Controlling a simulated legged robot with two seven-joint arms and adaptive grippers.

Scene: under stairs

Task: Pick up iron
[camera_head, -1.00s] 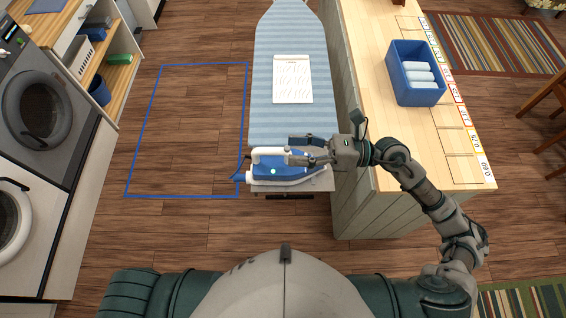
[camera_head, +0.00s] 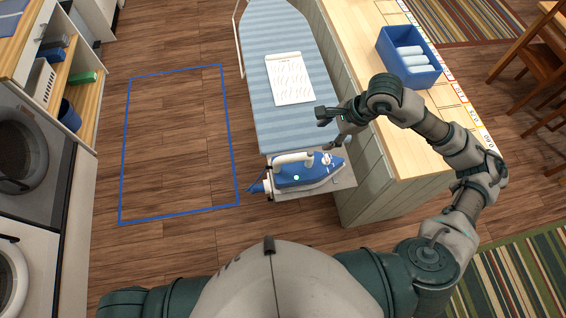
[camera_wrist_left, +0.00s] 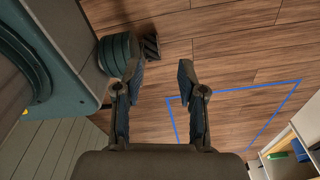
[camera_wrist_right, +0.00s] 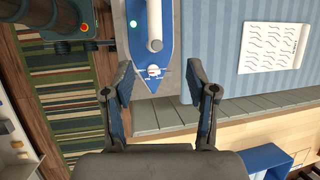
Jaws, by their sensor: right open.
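The iron (camera_head: 310,179), blue and white with a white handle, rests on the grey plate at the near end of the striped ironing board (camera_head: 285,125). Its nose points right. My right gripper (camera_head: 328,128) is open and empty above the board, just beyond the iron. In the right wrist view the iron (camera_wrist_right: 151,55) has its nose between the open fingertips (camera_wrist_right: 158,80) in the picture, apart from both. My left gripper (camera_wrist_left: 162,72) is open and empty over the wooden floor in the left wrist view. The head view does not show it.
A written sheet (camera_head: 290,80) lies on the board. A wooden counter (camera_head: 370,60) with a blue bin (camera_head: 408,58) of white rolls stands right of the board. Washing machines (camera_head: 25,165) and shelves stand at the left. The floor inside the blue outline (camera_head: 180,140) is clear.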

